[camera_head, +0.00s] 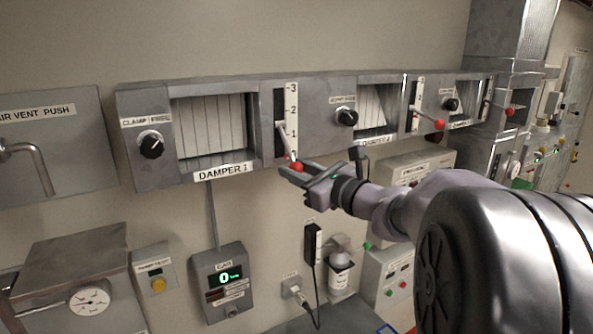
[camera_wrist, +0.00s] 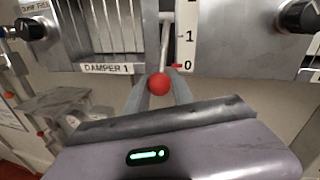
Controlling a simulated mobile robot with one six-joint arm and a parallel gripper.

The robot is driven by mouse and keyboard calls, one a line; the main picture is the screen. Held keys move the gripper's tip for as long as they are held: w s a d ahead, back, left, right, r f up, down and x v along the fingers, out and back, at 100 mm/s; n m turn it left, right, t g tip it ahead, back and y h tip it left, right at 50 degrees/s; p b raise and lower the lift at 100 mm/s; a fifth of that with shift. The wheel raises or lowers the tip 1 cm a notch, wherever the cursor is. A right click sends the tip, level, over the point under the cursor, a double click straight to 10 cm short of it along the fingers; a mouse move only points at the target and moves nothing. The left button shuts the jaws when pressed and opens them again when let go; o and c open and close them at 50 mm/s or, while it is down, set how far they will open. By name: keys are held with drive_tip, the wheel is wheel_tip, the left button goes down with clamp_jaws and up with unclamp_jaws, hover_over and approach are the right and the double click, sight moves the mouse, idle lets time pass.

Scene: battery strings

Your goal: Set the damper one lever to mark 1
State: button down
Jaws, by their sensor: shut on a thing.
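The damper one lever (camera_head: 289,144) is a pale rod with a red ball knob (camera_head: 297,167) at its lower end. It stands in the slot to the right of the louvred damper 1 panel (camera_head: 213,126). The knob shows in the wrist view (camera_wrist: 158,84) near the 0 mark, below mark 1. The white scale (camera_head: 291,110) beside the slot carries marks up to 3. My gripper (camera_head: 293,171) is at the knob, its two fingers on either side of it, shut on it. A red pointer (camera_wrist: 175,66) sits at 0 in the wrist view.
A clamp knob (camera_head: 151,145) is left of the damper 1 panel, and another black knob (camera_head: 346,116) is right of the scale. More red-knobbed levers (camera_head: 439,124) stand farther right. A gas meter box (camera_head: 223,278) hangs below the panel.

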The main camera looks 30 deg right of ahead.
idle(0.3)
drive_tip(key=p, duration=0.1)
drive_tip(key=r+p, duration=0.1)
drive_tip(key=shift+s+g+p, duration=0.3)
drive_tip(key=shift+g+p, duration=0.1)
drive_tip(key=shift+s+r+g+p, duration=0.35)
drive_tip(key=shift+r+g+p, duration=0.1)
drive_tip(key=shift+p, duration=0.6)
drive_tip(key=shift+s+r, duration=0.45)
drive_tip(key=shift+r, duration=0.45)
drive_tip(key=shift+s+r, duration=0.45)
drive_tip(key=shift+r, duration=0.4)
drive_tip(key=shift+p, duration=0.3)
drive_tip(key=c, duration=1.2)
unclamp_jaws()
drive_tip(key=shift+o, duration=0.5)
drive_tip(key=shift+s+d, duration=0.1)
drive_tip(key=shift+s, duration=0.05)
